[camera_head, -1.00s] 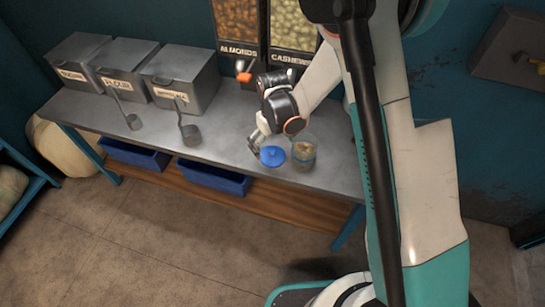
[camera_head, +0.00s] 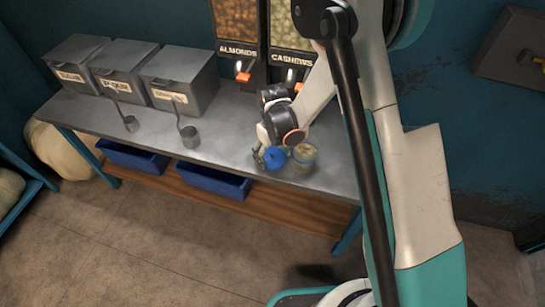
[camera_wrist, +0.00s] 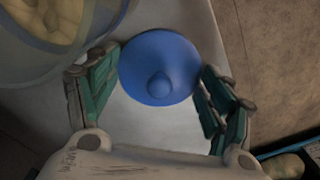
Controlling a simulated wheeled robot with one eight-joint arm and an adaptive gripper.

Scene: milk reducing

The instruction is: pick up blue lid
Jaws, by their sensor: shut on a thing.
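The blue lid (camera_head: 285,159) is a round disc with a small knob, at the front of the metal table beside a clear jar. In the wrist view the lid (camera_wrist: 180,52) lies between the two green-padded fingers, with its knob towards my palm. My gripper (camera_wrist: 165,74) is shut on the lid, one finger at each side of its rim. In the head view my gripper (camera_head: 262,158) reaches down at the lid's left and partly covers it. I cannot tell whether the lid touches the tabletop.
The open jar (camera_head: 304,158) with pale contents stands close to the lid's right; it also shows in the wrist view (camera_wrist: 55,50). Two metal scoops (camera_head: 190,136) and several grey bins (camera_head: 180,80) are to the left. Nut dispensers (camera_head: 290,35) stand behind. The table's front edge is close.

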